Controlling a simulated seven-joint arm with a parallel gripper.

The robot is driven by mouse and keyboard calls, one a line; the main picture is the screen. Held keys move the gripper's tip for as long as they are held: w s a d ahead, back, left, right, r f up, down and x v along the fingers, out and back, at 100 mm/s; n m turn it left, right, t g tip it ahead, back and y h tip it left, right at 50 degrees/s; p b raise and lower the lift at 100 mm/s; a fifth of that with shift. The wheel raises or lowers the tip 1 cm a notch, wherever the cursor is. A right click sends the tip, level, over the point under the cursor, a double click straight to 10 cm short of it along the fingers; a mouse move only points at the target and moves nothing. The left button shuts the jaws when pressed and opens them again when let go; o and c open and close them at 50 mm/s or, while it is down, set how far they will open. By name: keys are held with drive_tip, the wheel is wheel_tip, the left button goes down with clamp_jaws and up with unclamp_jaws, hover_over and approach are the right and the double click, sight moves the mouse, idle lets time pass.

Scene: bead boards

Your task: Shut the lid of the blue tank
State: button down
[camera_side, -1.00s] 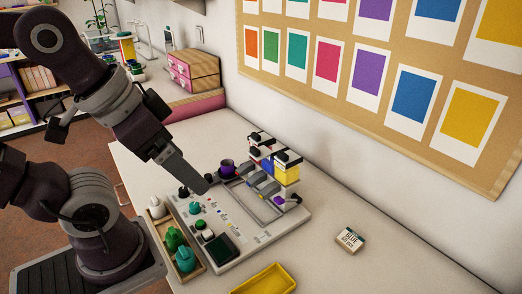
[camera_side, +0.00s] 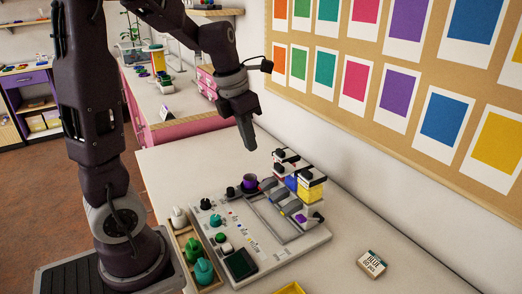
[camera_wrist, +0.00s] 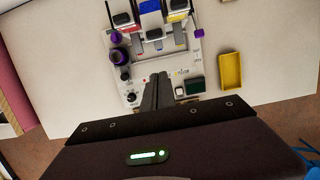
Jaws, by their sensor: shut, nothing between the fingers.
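The blue tank (camera_side: 291,183) stands in a row of small tanks at the back right of the grey board (camera_side: 290,248). In the wrist view its blue body (camera_wrist: 150,6) shows at the top edge, partly cut off. A white and black top piece (camera_side: 299,164) sits at its upper end; I cannot tell whether its lid is open or shut. My gripper (camera_side: 251,147) is shut and empty, pointing down, raised above the board and to the left of the tanks in the side view. Its fingers also show in the wrist view (camera_wrist: 158,76).
A yellow tank (camera_side: 311,191) stands beside the blue one. A purple cup (camera_side: 249,183), black knob (camera_side: 206,204) and green button (camera_side: 225,247) are on the board. A wooden tray (camera_side: 184,236) holds bottles at left. A yellow tray (camera_wrist: 230,71) and small box (camera_side: 371,263) lie apart.

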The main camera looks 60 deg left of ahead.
sight(290, 166)
drive_tip(key=w+f, duration=0.6)
drive_tip(key=f, duration=0.2)
drive_tip(key=shift+f, duration=0.2)
drive_tip(key=shift+w, duration=0.15)
drive_tip(key=shift+w+r, duration=0.1)
drive_tip(key=shift+w, duration=2.5)
